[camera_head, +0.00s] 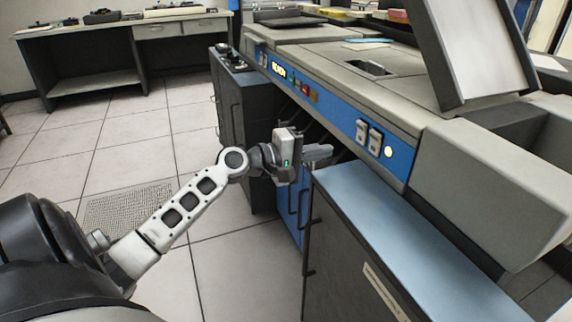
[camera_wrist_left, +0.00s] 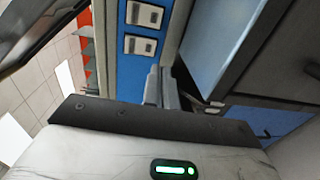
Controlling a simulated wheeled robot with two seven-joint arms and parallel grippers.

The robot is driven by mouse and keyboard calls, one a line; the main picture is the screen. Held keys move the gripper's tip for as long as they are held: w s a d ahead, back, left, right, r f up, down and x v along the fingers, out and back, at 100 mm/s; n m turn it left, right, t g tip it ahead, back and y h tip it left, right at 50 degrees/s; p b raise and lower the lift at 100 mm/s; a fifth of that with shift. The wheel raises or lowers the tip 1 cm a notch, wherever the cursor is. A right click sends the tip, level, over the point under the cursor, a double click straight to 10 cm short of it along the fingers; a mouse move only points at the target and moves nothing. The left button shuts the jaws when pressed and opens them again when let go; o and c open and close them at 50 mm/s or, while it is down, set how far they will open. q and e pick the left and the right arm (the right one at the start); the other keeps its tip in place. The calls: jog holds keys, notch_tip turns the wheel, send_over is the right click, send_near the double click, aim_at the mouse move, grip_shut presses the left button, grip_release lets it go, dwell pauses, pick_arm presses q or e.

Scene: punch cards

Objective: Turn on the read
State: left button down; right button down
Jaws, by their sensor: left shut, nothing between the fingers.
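The card machine has a blue control panel (camera_head: 335,110) along its front edge. Two grey-white rocker switches (camera_head: 368,136) sit side by side on the panel, left of a pale round button (camera_head: 388,152). In the left wrist view the two switches (camera_wrist_left: 141,30) stand on the blue strip just beyond the fingers. A lit label and small coloured buttons (camera_head: 303,88) are farther along the panel. My left gripper (camera_head: 320,153) is shut and empty, a little left of and below the switches. Its fingers also show in the left wrist view (camera_wrist_left: 160,88). My right gripper is not in view.
A blue-topped cabinet (camera_head: 375,205) stands below the panel, close to the left gripper. A dark cabinet (camera_head: 245,125) stands at the machine's far end. A desk (camera_head: 130,50) is at the back left. The tiled floor (camera_head: 215,270) between is clear.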

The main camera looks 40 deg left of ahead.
pick_arm(q)
jog(key=f+v, duration=0.1)
jog(key=v, duration=0.6)
jog(key=shift+f, duration=0.3)
